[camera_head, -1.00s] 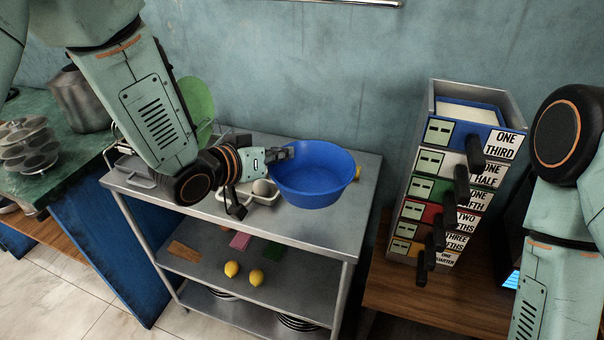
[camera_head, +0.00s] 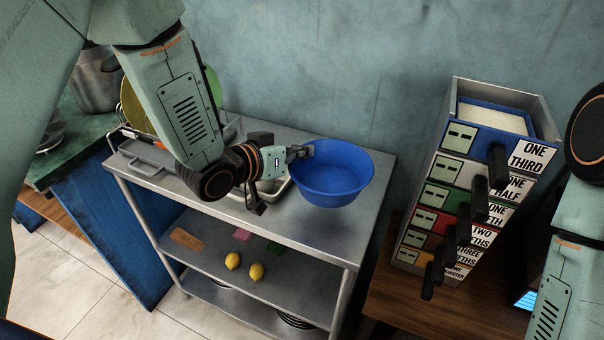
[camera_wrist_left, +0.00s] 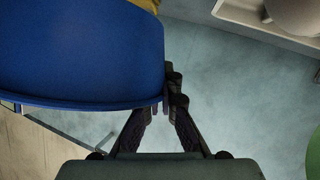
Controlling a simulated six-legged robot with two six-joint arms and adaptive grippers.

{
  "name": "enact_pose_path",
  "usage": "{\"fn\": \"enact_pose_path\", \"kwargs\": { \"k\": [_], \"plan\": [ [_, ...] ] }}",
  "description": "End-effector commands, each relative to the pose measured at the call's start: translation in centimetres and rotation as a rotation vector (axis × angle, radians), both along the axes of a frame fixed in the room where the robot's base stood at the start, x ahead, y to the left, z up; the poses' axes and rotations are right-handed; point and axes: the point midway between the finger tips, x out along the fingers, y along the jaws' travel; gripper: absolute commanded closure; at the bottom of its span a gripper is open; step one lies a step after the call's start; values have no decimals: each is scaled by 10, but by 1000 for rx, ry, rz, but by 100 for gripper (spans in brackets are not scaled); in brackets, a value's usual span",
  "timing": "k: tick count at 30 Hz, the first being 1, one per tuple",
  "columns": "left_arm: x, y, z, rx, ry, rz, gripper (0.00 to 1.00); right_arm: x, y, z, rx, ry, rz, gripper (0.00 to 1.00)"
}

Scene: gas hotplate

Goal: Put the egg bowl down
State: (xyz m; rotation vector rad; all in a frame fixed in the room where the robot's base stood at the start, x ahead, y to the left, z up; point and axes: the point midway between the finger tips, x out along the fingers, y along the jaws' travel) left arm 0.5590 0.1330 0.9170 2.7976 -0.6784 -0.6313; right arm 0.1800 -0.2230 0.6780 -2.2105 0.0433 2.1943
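The blue bowl (camera_head: 330,185) is over the right part of the metal cart's top (camera_head: 300,226). Its inside looks empty in the head view. My left gripper (camera_head: 302,152) is at the bowl's left rim. In the left wrist view, my left gripper's fingers (camera_wrist_left: 170,95) close together at the edge of the blue bowl (camera_wrist_left: 80,55), one tip hidden behind its wall. I cannot tell whether the bowl's base touches the cart top. My right gripper is out of view; only my right arm shows at the right edge.
A white tray (camera_head: 278,190) sits left of the bowl, partly hidden by my arm; the left wrist view shows a rounded pale object (camera_wrist_left: 295,14) in it. Lemons (camera_head: 256,271) lie on the shelf below. A drawer tower (camera_head: 470,190) stands right. The cart's front right top is clear.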

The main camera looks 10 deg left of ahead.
Motion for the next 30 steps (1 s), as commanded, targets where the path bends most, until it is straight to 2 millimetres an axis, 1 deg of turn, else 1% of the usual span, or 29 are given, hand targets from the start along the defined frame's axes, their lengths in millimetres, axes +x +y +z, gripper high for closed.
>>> {"fn": "enact_pose_path", "kwargs": {
  "k": [1,3,8,15,17,23,24,30],
  "plan": [
    [0,0,-11,1,2,-1,100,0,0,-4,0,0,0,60],
    [0,0,-18,1,0,0,100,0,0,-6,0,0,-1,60],
    [0,-1,-26,1,-2,-1,100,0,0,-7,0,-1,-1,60],
    [2,-2,-57,1,-2,-1,100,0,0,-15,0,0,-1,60],
    [3,-3,-60,1,-2,-1,100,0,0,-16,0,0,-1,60],
    [4,-3,-58,0,-3,-1,100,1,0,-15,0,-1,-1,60],
    [4,-3,-58,1,-2,-1,96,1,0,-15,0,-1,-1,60],
    [3,-3,-58,1,-2,-1,79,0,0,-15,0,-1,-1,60]
  ]
}}
